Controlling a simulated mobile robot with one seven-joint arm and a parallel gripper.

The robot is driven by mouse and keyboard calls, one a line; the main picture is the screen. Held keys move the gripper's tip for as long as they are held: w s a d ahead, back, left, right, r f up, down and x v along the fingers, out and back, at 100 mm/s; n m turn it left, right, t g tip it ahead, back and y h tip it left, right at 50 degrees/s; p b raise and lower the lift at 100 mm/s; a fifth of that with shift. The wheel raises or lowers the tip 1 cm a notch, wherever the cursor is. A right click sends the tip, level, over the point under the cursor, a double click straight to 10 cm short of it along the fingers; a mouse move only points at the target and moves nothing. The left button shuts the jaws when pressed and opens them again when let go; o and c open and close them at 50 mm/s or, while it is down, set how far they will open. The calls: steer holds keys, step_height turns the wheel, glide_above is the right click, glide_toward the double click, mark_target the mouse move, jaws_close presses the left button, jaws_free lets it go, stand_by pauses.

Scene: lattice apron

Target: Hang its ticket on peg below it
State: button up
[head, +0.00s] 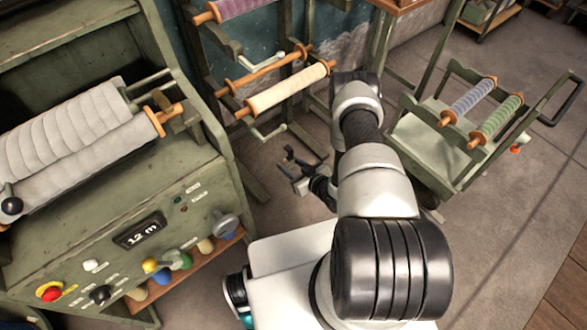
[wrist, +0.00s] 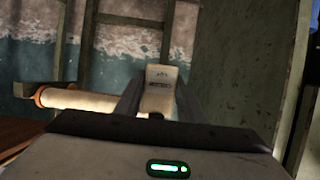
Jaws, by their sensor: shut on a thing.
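My gripper (head: 303,163) is low in front of the green rack, below the cream roll (head: 288,88). It is shut on a pale ticket (wrist: 161,76), which stands upright between the fingers in the wrist view. The ticket is too small to make out in the head view. The cream roll, with an orange wooden end, also shows in the wrist view (wrist: 85,101), left of and behind the fingers.
The rack also holds a purple roll (head: 243,7) and a bare wooden roller (head: 263,70), with crank handles jutting out. A green winding machine (head: 135,205) stands left. A trolley (head: 425,150) with a blue-grey roll and a green roll stands right.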

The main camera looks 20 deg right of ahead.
steer(key=w+a+f+b, duration=0.1)
steer(key=w+a+b, duration=0.2)
steer(key=w, duration=0.6)
steer(key=shift+w+a+f, duration=0.15)
steer(key=shift+a, duration=0.25)
stand_by(0.4)
steer(key=o, duration=1.1)
steer(key=p+v, duration=0.3)
steer(key=v, duration=1.4)
